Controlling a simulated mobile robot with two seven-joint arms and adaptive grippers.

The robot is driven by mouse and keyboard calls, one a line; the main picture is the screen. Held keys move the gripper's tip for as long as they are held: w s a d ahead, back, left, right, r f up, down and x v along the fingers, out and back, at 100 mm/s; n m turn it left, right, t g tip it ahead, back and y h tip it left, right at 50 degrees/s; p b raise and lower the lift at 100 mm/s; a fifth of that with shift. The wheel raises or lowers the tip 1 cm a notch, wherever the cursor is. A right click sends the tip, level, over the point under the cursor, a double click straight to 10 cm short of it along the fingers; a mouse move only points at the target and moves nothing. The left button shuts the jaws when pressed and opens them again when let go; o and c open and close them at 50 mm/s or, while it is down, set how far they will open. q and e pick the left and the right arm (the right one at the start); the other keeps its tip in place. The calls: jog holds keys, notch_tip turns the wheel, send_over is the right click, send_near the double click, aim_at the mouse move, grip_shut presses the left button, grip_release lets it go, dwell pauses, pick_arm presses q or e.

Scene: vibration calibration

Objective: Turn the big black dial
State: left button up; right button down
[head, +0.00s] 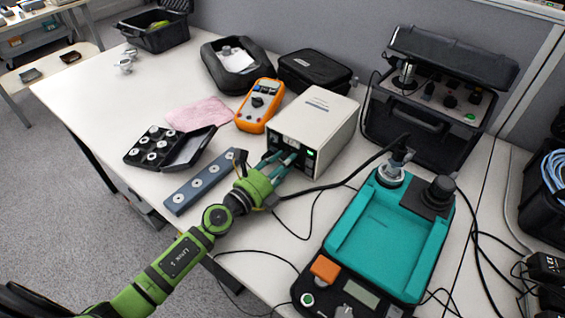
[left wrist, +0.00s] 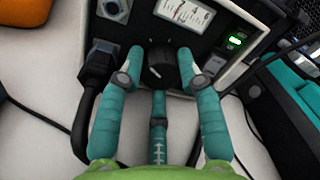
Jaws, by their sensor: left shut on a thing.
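The big black dial (left wrist: 160,70) is on the dark front panel of the white instrument box (head: 325,108). My left gripper (head: 280,160) reaches this panel from the front. In the left wrist view the teal fingers of my left gripper (left wrist: 160,62) are closed around the dial, one at each side and a third below it. In the head view the fingers mostly hide the dial. My right gripper is not in view.
A teal device (head: 385,240) with a black knob (head: 440,191) stands to the right. An orange meter (head: 257,106) is left of the box. A blue-grey bar (head: 205,183) lies left of my gripper. Black cables run across the table near the arm.

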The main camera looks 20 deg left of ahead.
pick_arm(q)
jog(key=shift+a+r+n, duration=0.1)
jog(key=shift+r+n, duration=0.05)
jog(key=shift+n, duration=0.55)
jog(key=shift+w, duration=0.1)
jog(key=o, duration=0.9)
jog(key=shift+s+a, duration=0.1)
jog(key=shift+s, duration=0.2)
jog(key=v, duration=1.1)
jog(key=shift+s+a, duration=0.1)
jog(key=shift+s, duration=0.15)
